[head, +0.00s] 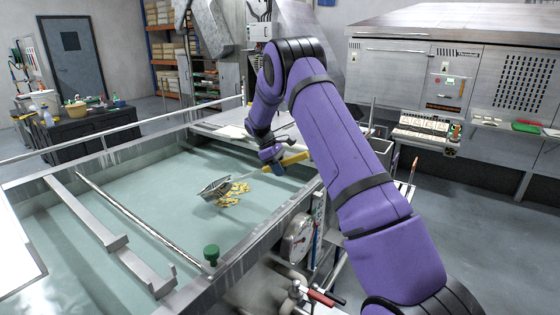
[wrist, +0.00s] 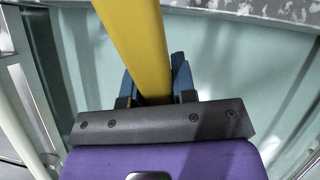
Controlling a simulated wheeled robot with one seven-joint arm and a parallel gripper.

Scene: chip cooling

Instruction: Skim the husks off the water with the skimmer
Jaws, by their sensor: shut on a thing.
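My gripper (head: 272,160) is over the right part of the water tank and is shut on the yellow handle of the skimmer. The skimmer's metal head (head: 214,187) is at the water, left of my gripper, and its yellow handle (head: 295,158) extends to the right of the gripper. The yellowish husks (head: 234,192) lie in a loose cluster on the pale green water (head: 150,200), right beside and below the skimmer head. In the wrist view the yellow handle (wrist: 135,40) runs between the blue fingers (wrist: 158,85). The skimmer head is out of the wrist view.
A metal rail (head: 140,215) and a stepped metal bar (head: 100,235) cross the tank on the left. A green knob (head: 211,253) stands at the near wall, with a round gauge (head: 298,238) outside it. Open water lies left of the husks.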

